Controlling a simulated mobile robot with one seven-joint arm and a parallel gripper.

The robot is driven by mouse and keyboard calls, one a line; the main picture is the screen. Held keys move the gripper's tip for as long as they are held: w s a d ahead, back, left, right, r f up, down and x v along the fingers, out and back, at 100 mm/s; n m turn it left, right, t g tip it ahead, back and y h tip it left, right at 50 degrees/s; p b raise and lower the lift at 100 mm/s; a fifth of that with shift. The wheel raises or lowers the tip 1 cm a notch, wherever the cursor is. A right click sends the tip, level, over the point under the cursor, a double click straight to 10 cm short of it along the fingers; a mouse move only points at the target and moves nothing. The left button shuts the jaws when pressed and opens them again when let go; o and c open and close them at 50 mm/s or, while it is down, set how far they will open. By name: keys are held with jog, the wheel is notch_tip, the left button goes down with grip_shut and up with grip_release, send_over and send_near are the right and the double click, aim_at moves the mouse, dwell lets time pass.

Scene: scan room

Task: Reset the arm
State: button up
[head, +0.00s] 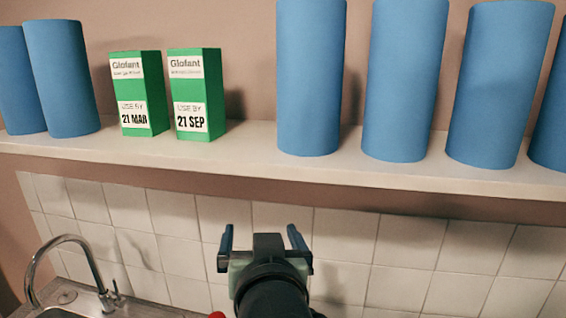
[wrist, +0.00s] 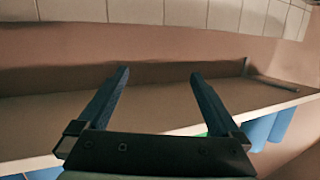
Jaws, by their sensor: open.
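My gripper (head: 262,238) is in the lower middle of the head view, in front of the tiled wall and below the shelf. Its two blue-grey fingers are spread apart with nothing between them. In the wrist view the open gripper (wrist: 158,80) shows the same empty gap, with the shelf's underside behind it. My arm hides part of the tiles below.
A pale shelf (head: 245,150) crosses above my gripper. It bears two green cartons, marked 21 MAR (head: 137,90) and 21 SEP (head: 195,92), and several blue cylinders (head: 310,80). A metal tap (head: 80,245) and sink stand at lower left.

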jog(key=s+d+r+t+h+b, duration=0.1)
jog(key=s+r+t+b, duration=0.3)
jog(key=r, duration=0.5)
jog(key=s+d+r+t+h+b, duration=0.1)
jog(key=s+r+t+b, duration=0.3)
jog(key=s+r+t, duration=0.4)
jog(key=s+d+r, duration=0.1)
jog(key=s+r, duration=0.1)
jog(key=s, duration=0.1)
jog(key=shift+m, duration=0.4)
jog(key=shift+d+r, duration=0.1)
